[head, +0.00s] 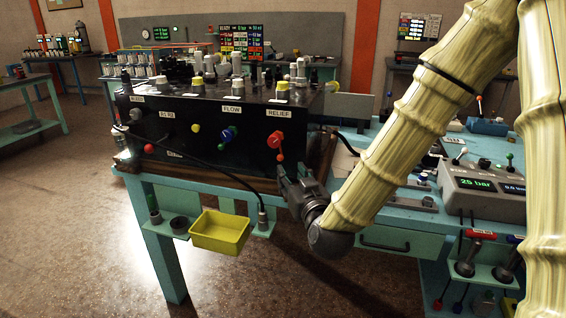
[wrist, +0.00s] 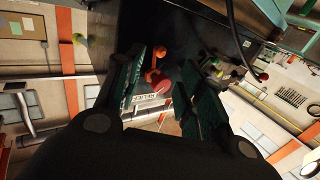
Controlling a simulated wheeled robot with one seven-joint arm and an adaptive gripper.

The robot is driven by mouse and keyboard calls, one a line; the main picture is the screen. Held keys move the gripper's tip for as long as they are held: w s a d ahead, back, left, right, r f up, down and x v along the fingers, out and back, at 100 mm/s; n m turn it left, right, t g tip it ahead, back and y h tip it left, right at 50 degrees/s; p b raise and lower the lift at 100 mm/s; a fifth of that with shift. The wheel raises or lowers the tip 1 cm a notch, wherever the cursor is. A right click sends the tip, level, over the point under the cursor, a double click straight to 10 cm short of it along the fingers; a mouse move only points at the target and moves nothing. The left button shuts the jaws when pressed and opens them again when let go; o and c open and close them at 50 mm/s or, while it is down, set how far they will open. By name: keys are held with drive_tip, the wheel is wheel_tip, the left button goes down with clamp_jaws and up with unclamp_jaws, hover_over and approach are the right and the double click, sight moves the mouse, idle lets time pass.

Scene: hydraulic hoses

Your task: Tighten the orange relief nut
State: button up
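Under the RELIEF label on the black panel (head: 200,140) is a red knob (head: 275,139), with a small orange-red piece (head: 280,157) just below it. In the wrist view the red knob (wrist: 161,84) and the orange piece (wrist: 159,51) show between my fingers, joined by a short orange stem. I cannot tell which of these parts is the nut. My gripper (head: 285,171) is just below the orange-red piece, in front of the panel. In the wrist view my gripper (wrist: 165,72) is open, with a finger on either side of these parts. Contact cannot be made out.
A dark hose (head: 225,172) runs down to a fitting on the bench side. A yellow bin (head: 219,232) hangs below. A grey gauge box (head: 485,190) stands right.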

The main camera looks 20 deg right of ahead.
sight(281, 160)
drive_tip(key=w+p, duration=0.1)
drive_tip(key=w, duration=0.7)
drive_tip(key=shift+w, duration=0.3)
drive_tip(key=shift+c, duration=0.5)
clamp_jaws()
